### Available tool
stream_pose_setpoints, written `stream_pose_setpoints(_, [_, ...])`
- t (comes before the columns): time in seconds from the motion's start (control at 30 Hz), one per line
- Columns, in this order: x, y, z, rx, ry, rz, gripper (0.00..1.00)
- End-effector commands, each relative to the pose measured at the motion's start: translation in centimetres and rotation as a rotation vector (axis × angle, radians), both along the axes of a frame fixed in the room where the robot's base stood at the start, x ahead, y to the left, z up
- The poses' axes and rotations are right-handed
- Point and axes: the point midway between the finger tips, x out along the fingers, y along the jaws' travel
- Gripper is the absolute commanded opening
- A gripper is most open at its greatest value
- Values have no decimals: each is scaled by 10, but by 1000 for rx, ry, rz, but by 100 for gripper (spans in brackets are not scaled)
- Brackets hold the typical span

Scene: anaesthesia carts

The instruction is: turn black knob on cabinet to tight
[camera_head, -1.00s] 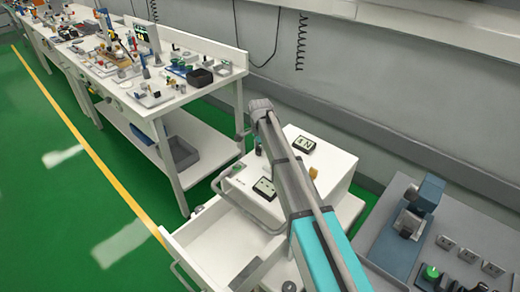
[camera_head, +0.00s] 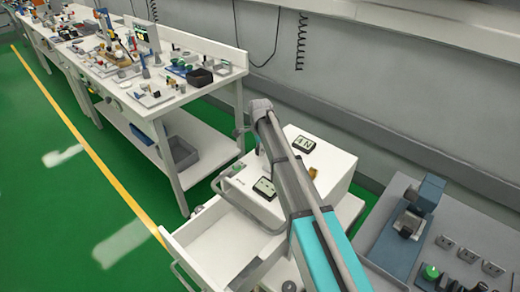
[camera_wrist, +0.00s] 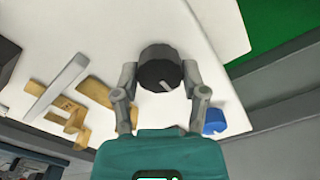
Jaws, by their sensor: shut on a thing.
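The black knob (camera_wrist: 160,68) is round, with a pale pointer mark on its face, and stands on the white cabinet top (camera_wrist: 215,25) in the wrist view. My gripper (camera_wrist: 161,76) is shut on the knob, one finger against each side. The pointer mark slants toward the lower right in that view. I cannot read any label for tight. In the head view the white cabinet (camera_head: 335,168) stands behind my arm, and my arm hides the knob and the fingers.
Brass-coloured parts (camera_wrist: 72,112) and a blue piece (camera_wrist: 214,121) lie close to my gripper. An open white drawer (camera_head: 225,240) juts from the cabinet front. A cluttered white workbench (camera_head: 150,85) stands at left, a grey bench with a blue device (camera_head: 405,230) at right.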

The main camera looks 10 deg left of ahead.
Motion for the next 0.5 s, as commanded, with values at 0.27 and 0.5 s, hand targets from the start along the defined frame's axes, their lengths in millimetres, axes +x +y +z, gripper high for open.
stream_pose_setpoints(0.27, [0, 0, 0, 0, 0, 0, 90])
stream_pose_setpoints(0.5, [0, 0, 0, 0, 0, 0, 90])
